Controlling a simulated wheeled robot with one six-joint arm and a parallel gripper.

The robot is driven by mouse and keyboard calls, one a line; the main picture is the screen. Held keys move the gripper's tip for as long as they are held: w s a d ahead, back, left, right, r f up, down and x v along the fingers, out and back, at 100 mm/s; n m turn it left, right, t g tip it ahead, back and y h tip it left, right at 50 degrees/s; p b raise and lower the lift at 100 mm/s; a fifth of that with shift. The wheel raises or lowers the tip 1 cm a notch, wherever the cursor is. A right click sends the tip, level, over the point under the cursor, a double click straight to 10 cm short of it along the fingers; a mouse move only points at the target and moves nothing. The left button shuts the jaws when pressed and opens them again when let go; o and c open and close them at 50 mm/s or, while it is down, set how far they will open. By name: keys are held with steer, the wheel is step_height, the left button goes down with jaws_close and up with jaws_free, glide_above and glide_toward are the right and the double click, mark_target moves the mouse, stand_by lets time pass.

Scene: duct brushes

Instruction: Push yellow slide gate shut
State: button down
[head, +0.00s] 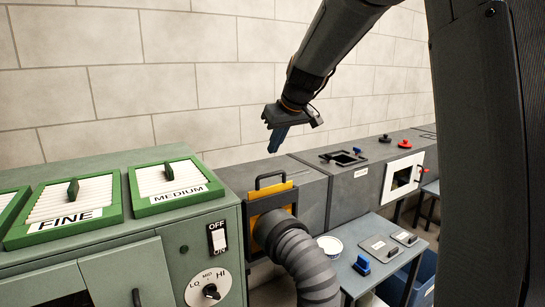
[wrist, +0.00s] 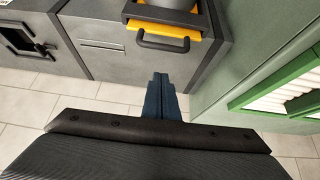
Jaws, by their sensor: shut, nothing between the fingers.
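The yellow slide gate (head: 277,189) stands in a dark frame on the end of the grey duct, behind the hose mouth. A dark bar handle (head: 270,178) rises from its top, and some yellow plate shows below the handle. The hose hides the gate's lower part. In the wrist view the yellow gate (wrist: 172,28) and its dark handle (wrist: 162,43) are at the top centre. My gripper (head: 277,141) has blue fingers pressed together and empty, pointing down above the duct. In the wrist view its fingertips (wrist: 160,76) are apart from the handle.
A grey ribbed hose (head: 300,262) bends down from the gate. The green cabinet (head: 180,220) with framed filters stands at left. The duct (head: 345,180) runs right, with a dark-framed opening on top. A small table (head: 345,238) holds a bowl, a blue-handled item and plates.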

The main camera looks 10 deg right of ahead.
steer(key=b+v, duration=0.1)
steer(key=v, duration=0.5)
steer(key=shift+r, duration=0.4)
steer(key=shift+s, duration=0.1)
steer(key=s+f+m+g+h, duration=0.2)
steer(key=s+f+g, duration=0.4)
steer(key=s+f, duration=2.3)
steer(key=shift+s+a+f+m, duration=0.4)
steer(key=shift+s+m, duration=0.25)
steer(key=shift+m, duration=0.15)
